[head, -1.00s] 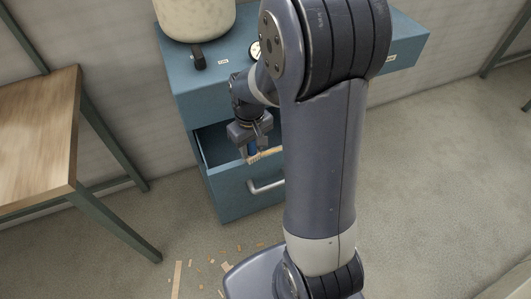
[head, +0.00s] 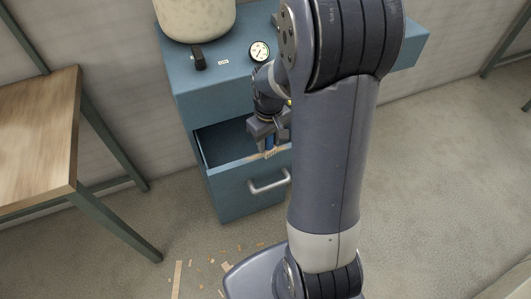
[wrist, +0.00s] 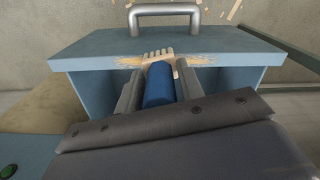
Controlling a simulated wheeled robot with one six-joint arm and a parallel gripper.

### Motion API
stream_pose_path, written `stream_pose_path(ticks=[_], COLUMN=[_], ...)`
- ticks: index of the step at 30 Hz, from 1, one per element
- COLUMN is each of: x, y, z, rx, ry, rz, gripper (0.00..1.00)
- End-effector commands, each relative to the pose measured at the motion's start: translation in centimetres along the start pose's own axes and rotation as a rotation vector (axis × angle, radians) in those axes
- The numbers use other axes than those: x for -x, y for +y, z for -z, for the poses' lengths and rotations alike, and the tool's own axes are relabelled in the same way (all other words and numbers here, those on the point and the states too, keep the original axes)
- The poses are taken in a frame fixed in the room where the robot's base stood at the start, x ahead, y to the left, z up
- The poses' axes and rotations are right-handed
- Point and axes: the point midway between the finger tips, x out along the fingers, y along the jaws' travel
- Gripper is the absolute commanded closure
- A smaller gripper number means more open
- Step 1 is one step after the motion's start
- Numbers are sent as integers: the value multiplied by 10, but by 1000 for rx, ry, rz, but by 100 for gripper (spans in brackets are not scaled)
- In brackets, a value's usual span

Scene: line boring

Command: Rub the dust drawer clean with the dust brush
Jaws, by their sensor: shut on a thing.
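The blue dust drawer (head: 235,187) is pulled open from the blue cabinet. My gripper (head: 269,137) is above the drawer's front edge, near the right part in the head view. In the wrist view my gripper (wrist: 159,78) is shut on the blue handle of the dust brush (wrist: 158,86). The brush's pale bristles (wrist: 158,54) point at the top edge of the drawer front and appear to touch it. Tan dust (wrist: 205,59) lies on that edge on both sides of the bristles. My arm hides the drawer's right end in the head view.
A silver handle (head: 268,182) sticks out from the drawer front. The cabinet top (head: 215,80) carries a gauge (head: 259,51), a black knob and a cream vessel (head: 195,18). Wood chips (head: 178,278) lie on the floor. A wooden table (head: 40,140) stands at left.

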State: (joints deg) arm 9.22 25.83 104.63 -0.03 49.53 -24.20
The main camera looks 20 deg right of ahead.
Motion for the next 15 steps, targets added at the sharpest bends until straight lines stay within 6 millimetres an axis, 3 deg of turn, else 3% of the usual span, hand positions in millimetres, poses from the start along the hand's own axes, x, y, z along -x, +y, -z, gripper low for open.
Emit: stream_pose_path(ticks=[8,15], x=[-2,-1], y=[-2,-22], z=[1,6], rx=[1,3], ry=[0,-1], rz=[0,1], gripper=[91,91])
